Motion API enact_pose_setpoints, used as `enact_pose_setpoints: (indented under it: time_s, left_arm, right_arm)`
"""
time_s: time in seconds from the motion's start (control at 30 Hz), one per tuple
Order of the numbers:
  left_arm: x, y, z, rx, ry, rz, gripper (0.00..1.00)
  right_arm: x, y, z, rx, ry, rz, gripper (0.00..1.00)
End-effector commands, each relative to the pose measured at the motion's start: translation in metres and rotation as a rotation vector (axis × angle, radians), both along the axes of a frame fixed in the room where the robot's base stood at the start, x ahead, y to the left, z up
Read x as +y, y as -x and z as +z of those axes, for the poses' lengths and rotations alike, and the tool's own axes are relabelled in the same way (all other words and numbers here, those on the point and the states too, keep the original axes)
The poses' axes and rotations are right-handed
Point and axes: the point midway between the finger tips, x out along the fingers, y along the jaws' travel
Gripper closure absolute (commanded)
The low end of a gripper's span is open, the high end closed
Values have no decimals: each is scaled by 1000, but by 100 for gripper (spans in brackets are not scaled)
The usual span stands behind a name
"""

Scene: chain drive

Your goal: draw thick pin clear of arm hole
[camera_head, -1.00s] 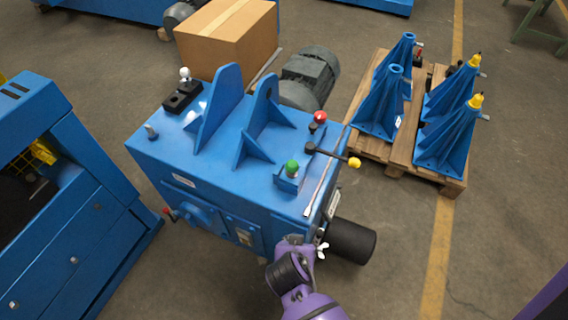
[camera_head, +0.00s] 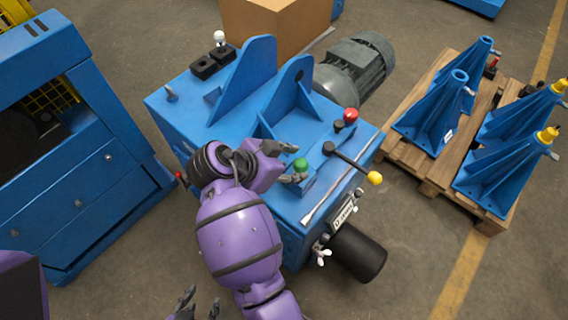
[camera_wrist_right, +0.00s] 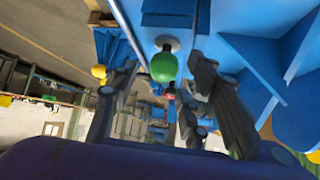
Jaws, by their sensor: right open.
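A green ball knob (camera_head: 300,165) stands at a small blue block on the blue machine (camera_head: 215,125); it also shows in the wrist view (camera_wrist_right: 163,67). A red knob (camera_head: 350,115) stands behind it, and a white knob (camera_head: 219,37) on a black block. The frames do not show which pin is the thick one; the arm hole cannot be made out. My right gripper (camera_head: 288,163) is open beside the green knob, which appears between its spread fingers in the wrist view. My left gripper (camera_head: 200,304) is open and empty low in the head view.
A black lever with a yellow knob (camera_head: 375,178) juts right from the machine top. Two upright blue plates (camera_head: 250,75) stand behind my right gripper. A grey motor (camera_head: 355,65) and a pallet (camera_head: 487,205) with blue stands lie beyond. A black cylinder (camera_head: 358,252) sticks out in front.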

Motion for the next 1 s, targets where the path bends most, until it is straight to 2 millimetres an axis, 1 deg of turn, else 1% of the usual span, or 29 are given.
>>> enact_pose_setpoints:
  time_s: [0.03, 0.1, 0.23, 0.57, 0.67, 0.9, 1.0]
  left_arm:
    - [0, 1, -1, 2, 1, -1, 60]
    - [-1, 1, -1, 3, 1, 0, 60]
    - [-2, 0, -1, 1, 4, 1, 60]
    - [-4, -4, 0, -7, 7, 1, 60]
    - [-4, -5, 1, -8, 7, 1, 60]
    - [-4, -5, 1, -9, 7, 1, 60]
    - [-4, -5, 1, -9, 7, 1, 60]
  right_arm:
    - [-4, -2, -6, 3, 0, -1, 57]
    - [-9, -7, -12, 3, 0, -1, 57]
    - [-15, -12, -20, 2, 0, 0, 57]
    - [-18, -14, -23, 1, -1, 1, 57]
    - [-18, -14, -23, 1, -1, 1, 68]
    - [-18, -14, -23, 1, 0, 1, 99]
    - [-18, -14, -23, 1, 0, 1, 100]
